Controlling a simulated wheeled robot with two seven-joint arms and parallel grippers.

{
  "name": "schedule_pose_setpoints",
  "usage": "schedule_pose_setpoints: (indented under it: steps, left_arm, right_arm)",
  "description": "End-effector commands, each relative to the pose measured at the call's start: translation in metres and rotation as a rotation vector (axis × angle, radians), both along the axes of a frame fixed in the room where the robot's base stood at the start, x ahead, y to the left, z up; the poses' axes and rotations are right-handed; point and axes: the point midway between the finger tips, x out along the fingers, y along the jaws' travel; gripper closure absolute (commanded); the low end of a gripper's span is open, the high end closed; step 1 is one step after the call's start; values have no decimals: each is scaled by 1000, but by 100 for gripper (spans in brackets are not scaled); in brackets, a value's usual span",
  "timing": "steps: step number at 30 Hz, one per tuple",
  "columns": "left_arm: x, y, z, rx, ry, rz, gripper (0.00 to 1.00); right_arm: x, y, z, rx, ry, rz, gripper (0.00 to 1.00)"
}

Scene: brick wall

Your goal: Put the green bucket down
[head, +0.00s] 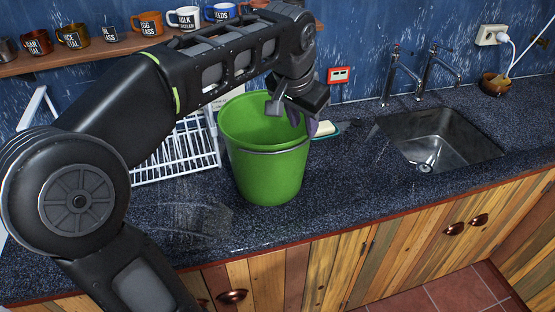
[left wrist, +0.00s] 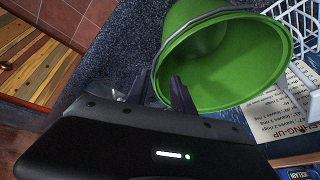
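The green bucket (head: 268,170) is upright on the dark speckled countertop (head: 350,180), its base appearing to touch it. Its open mouth faces up, and a thin grey handle lies around its upper side. My left gripper (head: 302,121) is over the bucket's right rim. In the left wrist view, the bucket (left wrist: 235,70) fills the upper right. The left gripper's fingers (left wrist: 162,84) stand apart with the rim between them, one inside and one outside, and a gap shows around the thin wall. My right gripper is not in view.
A white dish rack (head: 180,155) stands left of the bucket, partly behind my arm. A soap dish (head: 326,129) lies right behind it. A sink (head: 440,140) with taps is at the right. Several mugs stand on a shelf (head: 100,48). Counter in front is clear.

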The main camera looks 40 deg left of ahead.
Motion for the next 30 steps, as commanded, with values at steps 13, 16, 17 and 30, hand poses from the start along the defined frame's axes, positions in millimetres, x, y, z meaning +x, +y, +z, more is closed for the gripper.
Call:
schedule_pose_setpoints:
  steps: [13, 16, 17, 30]
  left_arm:
    - [5, 2, -13, -1, 2, 0, 71]
    - [9, 3, -22, -1, 2, 0, 71]
    - [10, 3, -23, 0, 1, 0, 71]
    - [14, 4, -34, 0, 3, 0, 71]
  right_arm:
    - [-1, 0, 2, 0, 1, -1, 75]
    - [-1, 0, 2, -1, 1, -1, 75]
    - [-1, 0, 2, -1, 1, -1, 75]
    - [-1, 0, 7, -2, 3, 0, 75]
